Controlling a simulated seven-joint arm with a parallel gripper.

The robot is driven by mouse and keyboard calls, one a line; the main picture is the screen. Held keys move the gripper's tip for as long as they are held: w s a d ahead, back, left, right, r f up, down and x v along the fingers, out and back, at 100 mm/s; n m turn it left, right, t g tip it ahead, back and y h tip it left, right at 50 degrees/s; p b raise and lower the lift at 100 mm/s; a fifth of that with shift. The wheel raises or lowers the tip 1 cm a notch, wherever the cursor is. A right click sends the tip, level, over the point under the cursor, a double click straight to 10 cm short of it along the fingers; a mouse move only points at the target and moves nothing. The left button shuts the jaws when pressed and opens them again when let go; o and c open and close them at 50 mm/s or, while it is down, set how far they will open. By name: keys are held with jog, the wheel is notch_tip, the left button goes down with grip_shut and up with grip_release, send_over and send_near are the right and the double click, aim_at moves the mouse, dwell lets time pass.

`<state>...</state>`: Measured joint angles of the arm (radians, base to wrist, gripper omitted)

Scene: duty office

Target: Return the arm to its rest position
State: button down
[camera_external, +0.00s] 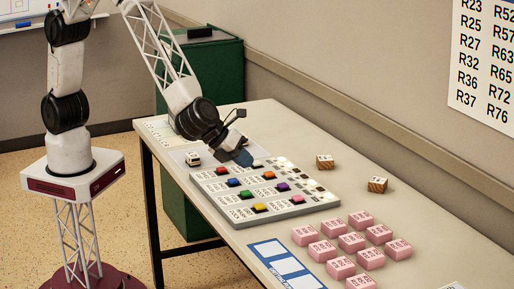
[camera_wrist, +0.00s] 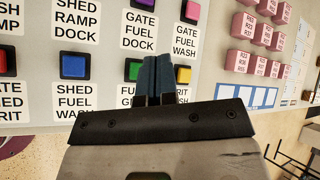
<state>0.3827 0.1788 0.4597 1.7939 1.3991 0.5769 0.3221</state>
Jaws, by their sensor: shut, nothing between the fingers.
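My gripper (camera_external: 243,157) is at the end of my arm, over the far left part of a grey button panel (camera_external: 229,214) on the table. In the wrist view my gripper (camera_wrist: 160,98) has its two dark blue fingers together with nothing between them. Behind the fingers lie coloured buttons with printed labels, among them a blue button (camera_wrist: 74,66), a purple button (camera_wrist: 141,17) and a red button (camera_wrist: 73,9). A green button (camera_wrist: 132,70) is partly covered by the fingers. I cannot tell whether the fingertips touch the panel.
Several pink labelled blocks (camera_external: 351,242) stand right of the panel, near a blue-and-white card (camera_external: 283,264). Two wooden blocks (camera_external: 377,185) sit toward the wall. A small white block (camera_external: 193,158) is left of the panel. A green cabinet (camera_external: 217,70) stands behind the table.

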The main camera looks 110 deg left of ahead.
jog(key=s+a+r+n+g, duration=0.2)
jog(key=s+a+r+n, duration=0.4)
jog(key=s+a+r, duration=0.4)
jog(key=s+a+r+n+g, duration=0.2)
jog(key=s+a+r+n, duration=0.5)
jog(key=s, duration=0.5)
jog(key=s+a+r+n+h, duration=0.1)
jog(key=s+n, duration=0.1)
jog(key=s, duration=0.7)
jog(key=s+a+r+n+g+h, duration=0.1)
jog(key=s+a+n+h, duration=0.1)
jog(key=s, duration=0.8)
jog(key=s+a+r+n+h, duration=0.1)
jog(key=s+n, duration=0.3)
jog(key=s, duration=0.6)
jog(key=shift+a+r+g, duration=0.3)
jog(key=shift+a, duration=0.05)
